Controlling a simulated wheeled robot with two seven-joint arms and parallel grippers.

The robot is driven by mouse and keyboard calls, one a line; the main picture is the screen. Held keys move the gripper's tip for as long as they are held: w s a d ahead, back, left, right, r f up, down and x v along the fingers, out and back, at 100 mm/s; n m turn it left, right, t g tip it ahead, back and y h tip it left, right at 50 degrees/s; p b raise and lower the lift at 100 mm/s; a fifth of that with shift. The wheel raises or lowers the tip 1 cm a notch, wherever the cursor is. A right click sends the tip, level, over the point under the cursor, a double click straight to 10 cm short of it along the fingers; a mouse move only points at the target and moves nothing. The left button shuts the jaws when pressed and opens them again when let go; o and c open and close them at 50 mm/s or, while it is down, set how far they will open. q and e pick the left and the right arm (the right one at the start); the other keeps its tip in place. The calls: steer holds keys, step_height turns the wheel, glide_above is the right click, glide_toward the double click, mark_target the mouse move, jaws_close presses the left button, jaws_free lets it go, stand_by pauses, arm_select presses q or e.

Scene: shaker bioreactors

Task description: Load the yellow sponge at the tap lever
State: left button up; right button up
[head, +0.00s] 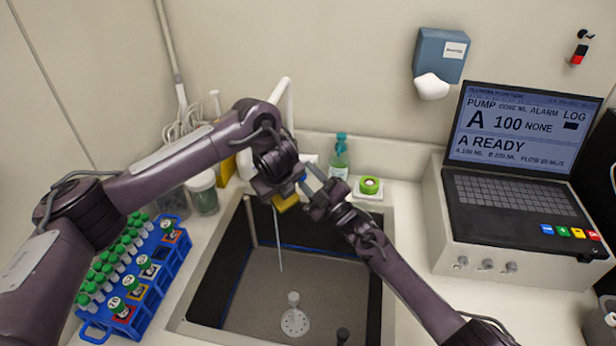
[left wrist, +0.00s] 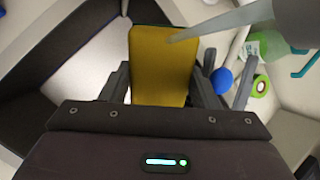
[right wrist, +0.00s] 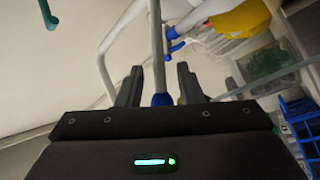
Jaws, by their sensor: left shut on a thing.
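The yellow sponge (head: 287,202) is in my left gripper (head: 283,192) above the sink; the left wrist view shows its broad face (left wrist: 160,70) between the two fingers. The white tap (head: 288,95) arches up behind the grippers. My right gripper (head: 312,187) is just right of the left one, in front of the tap. In the right wrist view its fingers are apart, with a grey rod (right wrist: 157,60) with blue parts between them, apparently the tap lever; contact cannot be told. A pale tapered shape crosses over the sponge in the left wrist view.
The sink (head: 262,290) lies below, with a thin pale line hanging into it. A blue rack (head: 160,290) of green-capped tubes stands at left. A green bottle (head: 340,160) and a green tape roll (head: 370,186) are behind the right gripper. A pump unit (head: 510,230) stands at right.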

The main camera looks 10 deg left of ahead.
jaws_close()
steer(key=shift+w+r, duration=0.1)
steer(key=shift+w+r+m+h, duration=0.25)
steer(key=shift+r+m, duration=0.1)
steer(key=shift+r, duration=0.15)
steer(key=shift+w+r+m+h, duration=0.25)
steer(key=shift+r+m, duration=0.1)
steer(key=shift+r, duration=0.1)
jaws_free()
steer(key=shift+s, duration=0.1)
